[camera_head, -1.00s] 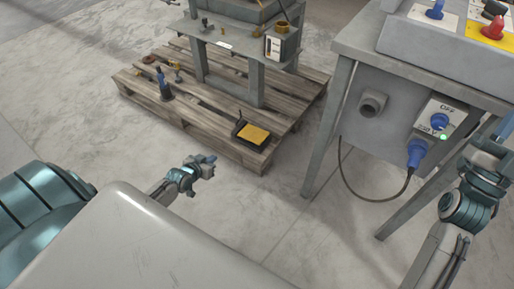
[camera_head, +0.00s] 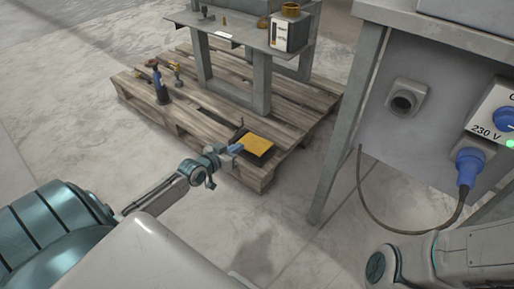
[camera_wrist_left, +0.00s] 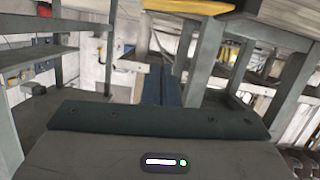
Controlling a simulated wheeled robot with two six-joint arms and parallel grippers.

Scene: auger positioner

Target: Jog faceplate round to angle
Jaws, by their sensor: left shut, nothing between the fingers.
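The faceplate is not visible in either view. A black foot pedal with a yellow top (camera_head: 257,144) lies on the near right corner of the wooden pallet (camera_head: 190,122). My left gripper (camera_head: 236,148) is shut and empty, with its blue fingertips at the pedal's left edge in the head view. I cannot tell whether they touch it. In the left wrist view the shut fingers (camera_wrist_left: 162,86) point ahead, and a yellow surface (camera_wrist_left: 188,5) crosses the top edge. My right gripper is out of view.
A grey stand (camera_head: 262,82) with a shelf rises from the pallet behind the pedal. A blue-handled tool (camera_head: 161,88) stands at the pallet's left. A grey bench (camera_head: 345,125) with a blue plug (camera_head: 468,168) and hanging cable is at right. Concrete floor between is clear.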

